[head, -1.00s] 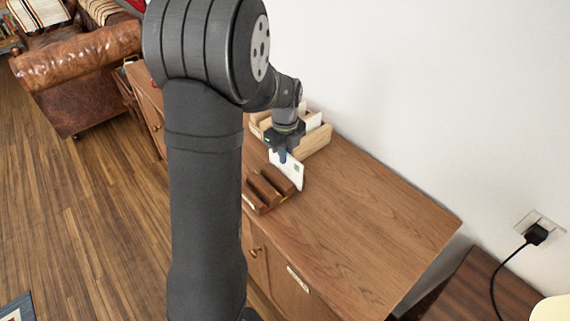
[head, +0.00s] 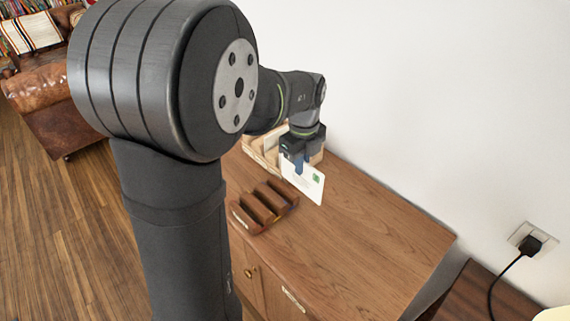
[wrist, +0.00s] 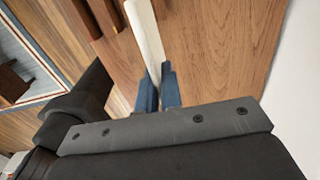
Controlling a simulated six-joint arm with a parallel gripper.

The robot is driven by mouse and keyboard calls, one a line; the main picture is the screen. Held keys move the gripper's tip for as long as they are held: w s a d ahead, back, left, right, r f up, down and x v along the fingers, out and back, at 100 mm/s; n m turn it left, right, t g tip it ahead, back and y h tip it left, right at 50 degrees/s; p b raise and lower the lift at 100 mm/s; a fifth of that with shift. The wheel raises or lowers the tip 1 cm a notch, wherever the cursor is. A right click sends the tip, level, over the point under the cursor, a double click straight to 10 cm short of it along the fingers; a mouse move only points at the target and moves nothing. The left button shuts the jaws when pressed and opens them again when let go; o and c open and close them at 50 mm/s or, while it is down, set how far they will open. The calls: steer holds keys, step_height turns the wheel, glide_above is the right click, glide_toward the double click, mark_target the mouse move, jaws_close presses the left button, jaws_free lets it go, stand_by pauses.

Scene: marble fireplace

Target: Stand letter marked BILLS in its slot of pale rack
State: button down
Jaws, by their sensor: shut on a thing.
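The letter's marking is too small to read. In the wrist view the blue fingertips (wrist: 158,92) pinch the letter (wrist: 146,35), seen edge-on. The pale rack (head: 263,160) stands behind the gripper near the wall, partly hidden by my arm, with pale envelope-like pieces in it. The letter is in front of this rack and apart from it, as far as I can tell.
A dark brown slotted rack (head: 262,206) stands at the cabinet's front left, near the letter. The cabinet top (head: 370,230) is clear to the right. The white wall (head: 430,110) is behind. A plug and cord (head: 532,243) are at the far right.

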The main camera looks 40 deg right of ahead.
steer(key=w+d+r+n, duration=0.4)
steer(key=w+d+n, duration=0.1)
steer(key=w+d, duration=0.15)
steer(key=w+d+r+n, duration=0.35)
steer(key=w+d, duration=0.25)
steer(key=w, duration=0.2)
steer(key=w+n, duration=1)
steer(key=w, duration=0.5)
step_height(320, 180, down, 9)
steer(key=shift+r, duration=0.15)
steer(key=shift+d+m, duration=0.1)
steer(key=shift+m, duration=0.15)
steer(key=shift+f, duration=0.9)
steer(key=shift+f, duration=0.45)
steer(key=shift+f, duration=0.65)
